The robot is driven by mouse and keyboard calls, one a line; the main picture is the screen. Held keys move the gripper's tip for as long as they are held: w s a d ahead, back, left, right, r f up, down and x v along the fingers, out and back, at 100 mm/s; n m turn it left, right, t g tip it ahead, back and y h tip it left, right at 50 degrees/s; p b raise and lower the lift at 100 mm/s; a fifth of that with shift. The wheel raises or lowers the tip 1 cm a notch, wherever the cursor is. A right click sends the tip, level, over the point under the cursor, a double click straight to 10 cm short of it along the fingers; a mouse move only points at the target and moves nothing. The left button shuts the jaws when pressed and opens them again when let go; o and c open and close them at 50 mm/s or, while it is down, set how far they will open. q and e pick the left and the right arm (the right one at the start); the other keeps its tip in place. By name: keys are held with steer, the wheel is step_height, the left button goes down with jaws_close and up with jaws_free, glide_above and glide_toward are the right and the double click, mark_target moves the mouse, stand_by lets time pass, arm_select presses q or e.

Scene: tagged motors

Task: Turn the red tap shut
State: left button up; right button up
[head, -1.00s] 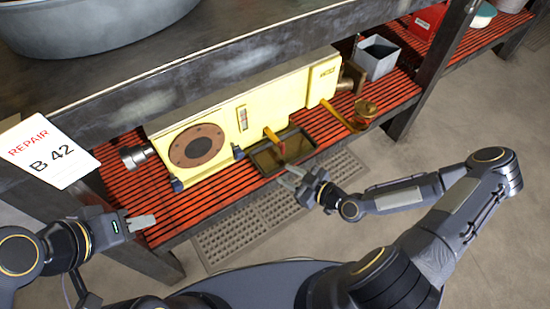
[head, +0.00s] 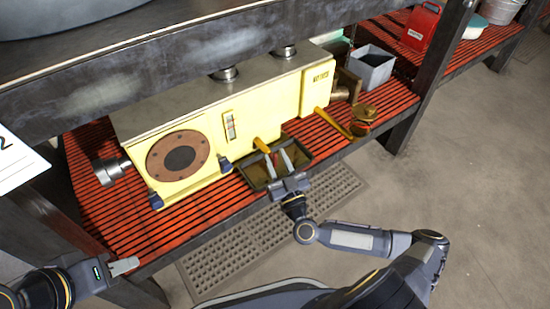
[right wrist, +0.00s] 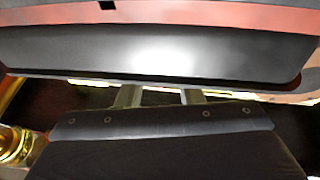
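The yellow machine (head: 205,135) stands on the red slatted shelf. A yellow spout (head: 262,145) comes out of its lower front above a dark tray (head: 256,178). The red tap (head: 275,159) shows only as a small red piece below the spout, partly hidden by my right gripper. My right gripper (head: 279,161) is open, with its two fingers on either side of the red piece; contact cannot be told. The fingers (right wrist: 160,96) also stand apart in the right wrist view. My left gripper (head: 125,265) is off at the shelf's front left; its finger gap is unclear.
A brass cup (head: 361,120) with a yellow lever (head: 333,122) is right of the tap. A grey bin (head: 371,68) and a red can (head: 420,27) stand farther right. A dark beam (head: 150,68) crosses above the machine. A floor grate (head: 225,258) lies in front.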

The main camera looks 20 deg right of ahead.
steer(key=shift+w+a+r, duration=0.1)
steer(key=shift+w+r, duration=0.1)
steer(key=shift+w, duration=0.3)
jaws_close()
